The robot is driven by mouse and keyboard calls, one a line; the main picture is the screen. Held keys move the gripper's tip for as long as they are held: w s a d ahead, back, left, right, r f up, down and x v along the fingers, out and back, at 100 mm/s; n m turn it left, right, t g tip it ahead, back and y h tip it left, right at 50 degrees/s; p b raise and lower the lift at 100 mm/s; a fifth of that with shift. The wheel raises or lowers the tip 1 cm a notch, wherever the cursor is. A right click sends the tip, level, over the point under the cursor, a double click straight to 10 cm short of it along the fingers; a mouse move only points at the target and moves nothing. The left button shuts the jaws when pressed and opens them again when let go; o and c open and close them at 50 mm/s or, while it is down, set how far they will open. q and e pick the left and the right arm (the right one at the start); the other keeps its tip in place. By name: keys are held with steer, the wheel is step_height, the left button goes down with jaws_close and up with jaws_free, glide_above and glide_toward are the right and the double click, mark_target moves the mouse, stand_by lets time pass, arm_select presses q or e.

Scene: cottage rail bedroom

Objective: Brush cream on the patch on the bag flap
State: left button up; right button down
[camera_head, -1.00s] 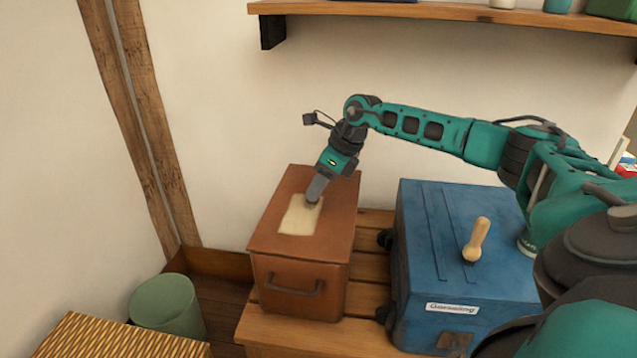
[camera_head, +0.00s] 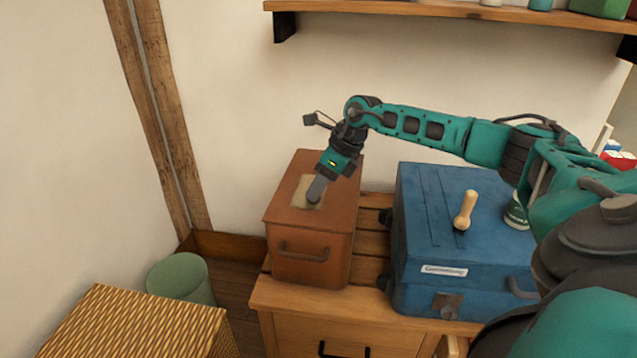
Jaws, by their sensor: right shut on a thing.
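The brown bag (camera_head: 307,255) is box-shaped, with a dark handle on its front, and stands at the left of the wooden bench. On its top flap is a rectangular patch (camera_head: 299,194), dull tan with a paler edge. My right gripper (camera_head: 315,192) points down over the patch and covers part of it. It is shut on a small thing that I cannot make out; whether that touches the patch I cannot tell. My left gripper is out of view.
The slatted wooden bench (camera_head: 330,302) shows between bag and case. A round tin (camera_head: 516,214) is behind my right arm. A green bin (camera_head: 180,277) and a woven basket (camera_head: 135,325) are at lower left. A wall shelf (camera_head: 450,10) runs above.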

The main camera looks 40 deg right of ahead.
step_height(320, 180, up, 2)
steer(key=shift+d+r+p, duration=0.1)
steer(key=shift+r+p, duration=0.05)
steer(key=shift+p, duration=0.2)
steer(key=shift+w+r+p, duration=0.1)
steer(key=shift+r+p, duration=0.15)
steer(key=shift+p, duration=0.05)
step_height(320, 180, up, 3)
steer(key=shift+r+p, duration=0.1)
steer(key=shift+p, duration=1.15)
steer(key=shift+r+p, duration=0.75)
steer(key=shift+r, duration=0.15)
